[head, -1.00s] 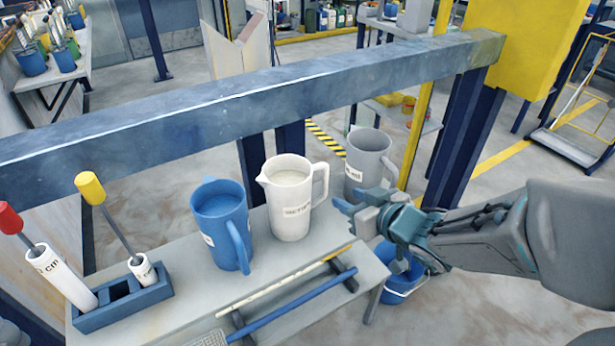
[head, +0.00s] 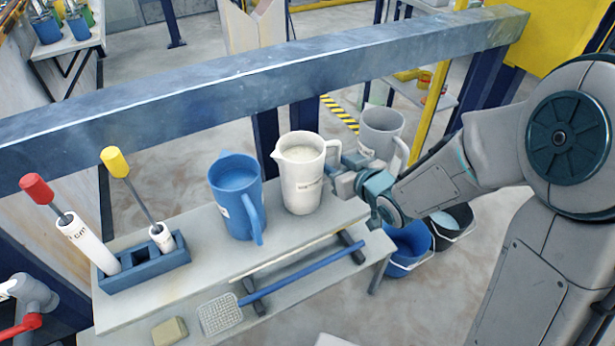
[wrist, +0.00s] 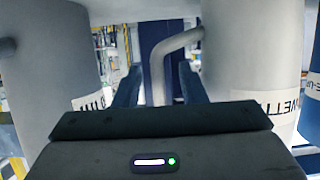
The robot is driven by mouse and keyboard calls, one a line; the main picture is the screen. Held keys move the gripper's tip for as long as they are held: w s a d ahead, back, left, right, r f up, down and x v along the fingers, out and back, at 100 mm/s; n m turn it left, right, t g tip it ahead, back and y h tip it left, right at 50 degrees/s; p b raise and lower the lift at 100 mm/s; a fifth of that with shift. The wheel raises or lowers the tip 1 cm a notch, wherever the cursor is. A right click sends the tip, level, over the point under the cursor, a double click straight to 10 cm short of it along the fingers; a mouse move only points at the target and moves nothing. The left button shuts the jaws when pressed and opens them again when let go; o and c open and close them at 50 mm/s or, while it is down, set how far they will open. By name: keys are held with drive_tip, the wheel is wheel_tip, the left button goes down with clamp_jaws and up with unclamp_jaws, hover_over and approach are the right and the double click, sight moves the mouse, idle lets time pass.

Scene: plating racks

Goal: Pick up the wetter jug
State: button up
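The wetter jug (head: 301,190) is the white jug on the grey bench, upright, with pale liquid inside and its handle on the right. In the wrist view this jug (wrist: 245,55) stands at the right, with part of its "WETTER" label legible. My gripper (head: 346,182) is at its handle side in the head view, and its fingertips are partly hidden there. In the wrist view the fingers (wrist: 157,85) are apart, with the jug's handle (wrist: 180,45) reaching down between them. I see gaps between the fingers and the handle.
A blue jug (head: 237,200) stands close left of it; a grey jug (head: 378,130) stands right, behind my gripper. A metal beam (head: 230,88) crosses behind. A blue-handled mesh skimmer (head: 300,275) lies in front. A blue holder (head: 145,268) is at left; buckets (head: 405,262) are below right.

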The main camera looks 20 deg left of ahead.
drive_tip(key=shift+w+a+f, duration=0.25)
drive_tip(key=shift+w+a, duration=0.15)
clamp_jaws()
idle(1.1)
drive_tip(key=shift+r, duration=0.1)
